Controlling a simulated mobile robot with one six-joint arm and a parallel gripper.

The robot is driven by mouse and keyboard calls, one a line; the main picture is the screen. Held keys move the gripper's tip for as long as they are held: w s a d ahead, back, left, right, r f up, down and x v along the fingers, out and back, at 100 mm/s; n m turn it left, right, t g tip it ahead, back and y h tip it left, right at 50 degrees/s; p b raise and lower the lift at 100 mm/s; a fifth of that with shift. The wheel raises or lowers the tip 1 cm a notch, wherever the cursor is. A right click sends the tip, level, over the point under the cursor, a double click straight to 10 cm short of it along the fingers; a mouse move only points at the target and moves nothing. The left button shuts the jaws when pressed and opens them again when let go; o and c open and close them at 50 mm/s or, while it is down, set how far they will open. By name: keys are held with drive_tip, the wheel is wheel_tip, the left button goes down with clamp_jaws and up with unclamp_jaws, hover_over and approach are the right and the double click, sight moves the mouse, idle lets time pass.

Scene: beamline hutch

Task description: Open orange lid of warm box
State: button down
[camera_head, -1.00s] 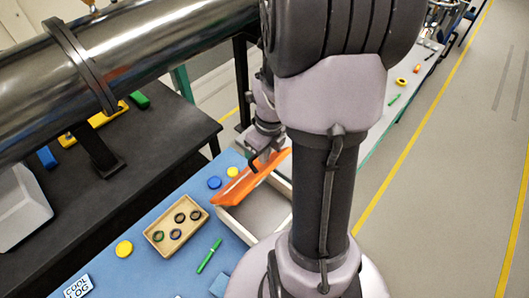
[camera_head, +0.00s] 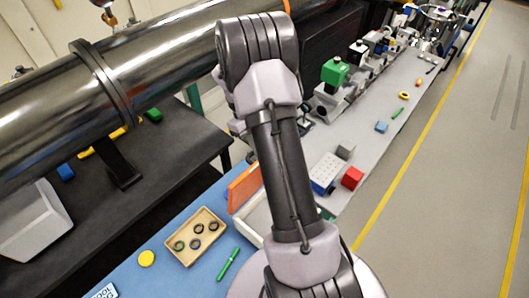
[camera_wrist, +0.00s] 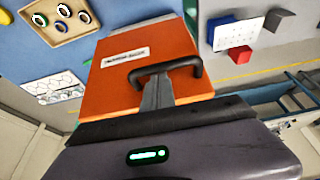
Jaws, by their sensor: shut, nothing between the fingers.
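The warm box (camera_head: 254,222) is a white open-topped box on the blue table, partly hidden behind my arm. Its orange lid (camera_head: 243,187) is raised and stands steeply tilted at the box's far side. In the wrist view the lid (camera_wrist: 140,62) fills the middle, with a white label and a black handle (camera_wrist: 185,64). My gripper (camera_wrist: 157,92) is shut and empty, its tip by the handle; I cannot tell whether it touches. In the head view my arm hides the gripper.
A wooden tray (camera_head: 172,246) with several dark rings, a green pen (camera_head: 228,264) and a yellow disc (camera_head: 146,258) lie left of the box. A red cube (camera_head: 352,178) and a white-and-blue block (camera_head: 325,172) stand beyond it. A large metal pipe (camera_head: 150,50) runs behind.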

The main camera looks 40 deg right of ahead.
drive_tip(key=shift+w+a+f+b, duration=0.15)
drive_tip(key=shift+w+b, duration=0.15)
drive_tip(key=shift+w, duration=0.85)
drive_tip(key=p+v, duration=0.2)
drive_tip(key=v, duration=1.5)
drive_tip(key=shift+r, duration=0.2)
